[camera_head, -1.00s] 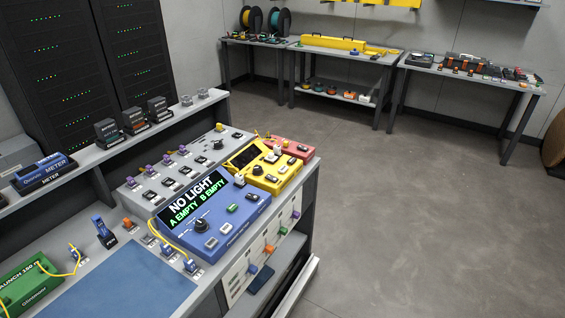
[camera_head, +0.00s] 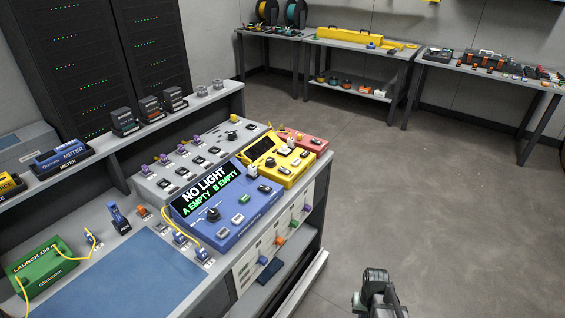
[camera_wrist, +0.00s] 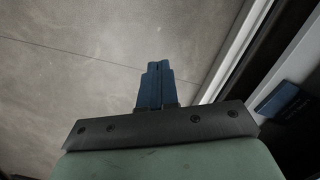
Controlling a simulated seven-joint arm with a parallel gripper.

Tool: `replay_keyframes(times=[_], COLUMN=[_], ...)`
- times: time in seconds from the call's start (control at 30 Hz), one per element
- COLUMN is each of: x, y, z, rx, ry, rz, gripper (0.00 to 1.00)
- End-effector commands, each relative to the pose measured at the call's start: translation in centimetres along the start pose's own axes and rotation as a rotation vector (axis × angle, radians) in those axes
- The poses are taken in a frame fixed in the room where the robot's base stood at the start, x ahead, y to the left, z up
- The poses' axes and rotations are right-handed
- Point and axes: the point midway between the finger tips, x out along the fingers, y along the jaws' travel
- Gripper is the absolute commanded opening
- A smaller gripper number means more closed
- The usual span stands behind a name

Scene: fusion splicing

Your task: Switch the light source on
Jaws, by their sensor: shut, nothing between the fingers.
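A blue instrument (camera_head: 237,222) stands on the bench, its screen reading "NO LIGHT, A EMPTY, B EMPTY". It has a black knob (camera_head: 213,214) and several buttons. A yellow instrument (camera_head: 284,174) with a dark screen and a red box (camera_head: 312,144) with small controls stand behind it. No label that I can read tells which device is the light source. My gripper (camera_wrist: 157,70) is shut and empty in the wrist view, its blue fingers together over floor. In the head view, part of my arm shows at the bottom right, clear of the bench.
A green "LAUNCH" box (camera_head: 48,269) with yellow fibre sits at the bench's left. A grey panel (camera_head: 158,177) of switches lies behind the blue instrument. A shelf (camera_head: 80,158) holds meters and dark boxes. Tables (camera_head: 357,53) stand far back. The floor (camera_head: 400,190) right of the bench is open.

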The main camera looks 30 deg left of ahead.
Motion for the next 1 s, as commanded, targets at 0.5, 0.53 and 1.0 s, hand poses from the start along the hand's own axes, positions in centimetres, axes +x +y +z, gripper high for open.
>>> replay_keyframes(times=[0.5, 0.53, 1.0], x=[-15.6, -16.7, -36.2], y=[-12.0, -12.8, -25.3], z=[-16.3, -17.0, -26.4], rx=[-0.168, -0.179, -0.515], ry=[0.247, 0.26, 0.422], rz=[-0.017, -0.019, -0.022], gripper=[0.0, 0.0, 0.0])
